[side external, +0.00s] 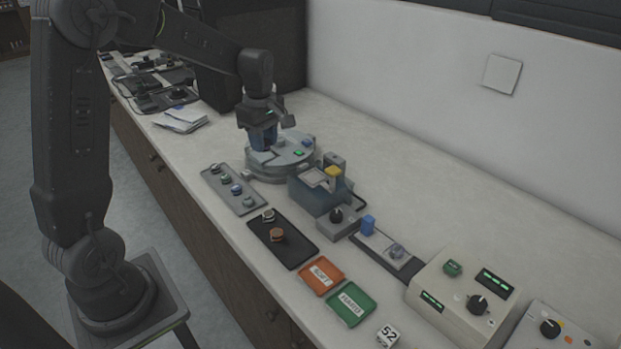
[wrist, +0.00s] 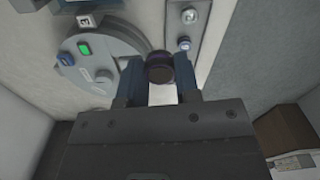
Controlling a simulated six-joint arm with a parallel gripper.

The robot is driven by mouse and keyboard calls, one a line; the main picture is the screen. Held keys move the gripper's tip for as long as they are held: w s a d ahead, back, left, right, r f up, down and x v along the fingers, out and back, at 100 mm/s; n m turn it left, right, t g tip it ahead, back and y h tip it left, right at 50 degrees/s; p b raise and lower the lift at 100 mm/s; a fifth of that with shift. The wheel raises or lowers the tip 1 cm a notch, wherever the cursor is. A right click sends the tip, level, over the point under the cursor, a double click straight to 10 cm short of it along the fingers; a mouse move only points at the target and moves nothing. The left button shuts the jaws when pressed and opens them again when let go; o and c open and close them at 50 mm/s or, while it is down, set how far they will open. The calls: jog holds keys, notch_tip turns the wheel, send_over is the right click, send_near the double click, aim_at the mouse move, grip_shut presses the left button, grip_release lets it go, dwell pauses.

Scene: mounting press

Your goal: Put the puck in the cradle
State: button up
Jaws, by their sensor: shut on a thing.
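My gripper (side external: 262,143) is at the near left side of the round grey turntable unit (side external: 275,171) in the side view. In the wrist view its blue fingers (wrist: 160,84) are shut on a dark round puck (wrist: 159,66). The puck sits between the fingertips, beside the rim of the turntable unit (wrist: 118,47). The fingers and the unit hide the puck in the side view. I cannot tell for sure which fixture is the cradle.
A grey tray (side external: 238,203) with several round pieces lies just in front of the unit. A blue-grey block fixture (side external: 315,196) stands to the right. A black tray (side external: 292,254), orange tray (side external: 321,275) and green tray (side external: 350,303) lie nearer.

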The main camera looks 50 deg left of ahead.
jog(key=w+a+r, duration=0.1)
jog(key=w+a, duration=0.2)
send_over(314, 177)
notch_tip(314, 177, down, 6)
jog(key=shift+f, duration=2.2)
jog(key=shift+f, duration=0.2)
jog(key=o, duration=0.9)
